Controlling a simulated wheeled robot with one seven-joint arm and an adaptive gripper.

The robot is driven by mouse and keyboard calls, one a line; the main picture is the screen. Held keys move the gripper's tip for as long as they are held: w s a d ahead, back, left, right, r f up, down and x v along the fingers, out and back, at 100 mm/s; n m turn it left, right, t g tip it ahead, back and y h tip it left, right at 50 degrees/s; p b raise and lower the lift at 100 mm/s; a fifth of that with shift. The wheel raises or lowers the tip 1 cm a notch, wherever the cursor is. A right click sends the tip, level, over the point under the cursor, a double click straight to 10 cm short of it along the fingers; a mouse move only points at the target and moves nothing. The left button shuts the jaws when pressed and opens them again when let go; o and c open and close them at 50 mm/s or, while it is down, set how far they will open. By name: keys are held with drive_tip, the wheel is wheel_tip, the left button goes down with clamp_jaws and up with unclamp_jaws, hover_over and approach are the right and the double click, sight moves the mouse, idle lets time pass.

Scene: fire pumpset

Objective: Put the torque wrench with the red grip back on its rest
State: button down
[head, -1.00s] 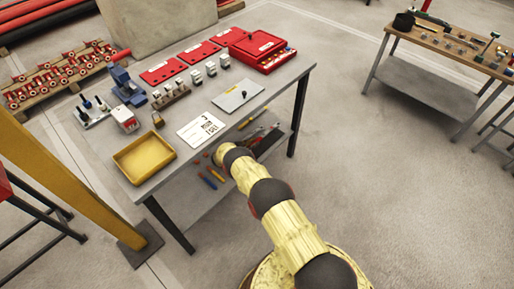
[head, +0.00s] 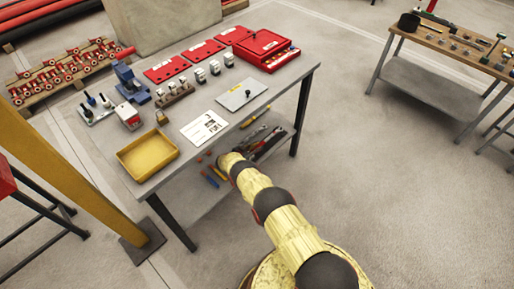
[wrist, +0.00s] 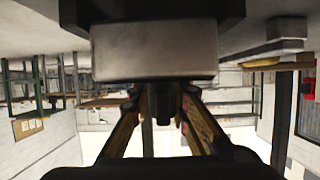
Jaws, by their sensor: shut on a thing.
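My gripper (wrist: 167,92) shows in the wrist view, its two yellowish fingers closed around a dark piece (wrist: 166,102), which appears to be part of the torque wrench. The rest of the held thing is hidden behind my gripper and the large grey block in front of it. In the head view my arm reaches toward the front side of the grey table, and its end is low beside the lower shelf (head: 190,205). My gripper is hidden there. I cannot make out the red grip or the wrench's rest for certain.
The grey table (head: 240,128) carries a yellow tray (head: 148,155), a white sheet (head: 204,127), a grey plate (head: 242,94) and a red case (head: 265,48). Several hand tools lie on its lower shelf. A yellow post (head: 70,175) stands left. Open floor lies right, before a wooden bench (head: 440,42).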

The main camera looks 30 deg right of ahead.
drive_tip(key=shift+w+f, duration=0.1)
drive_tip(key=shift+f, duration=0.4)
drive_tip(key=c, duration=1.6)
unclamp_jaws()
drive_tip(key=shift+f, duration=0.15)
drive_tip(key=shift+r+p, duration=1.85)
drive_tip(key=shift+r, duration=1.25)
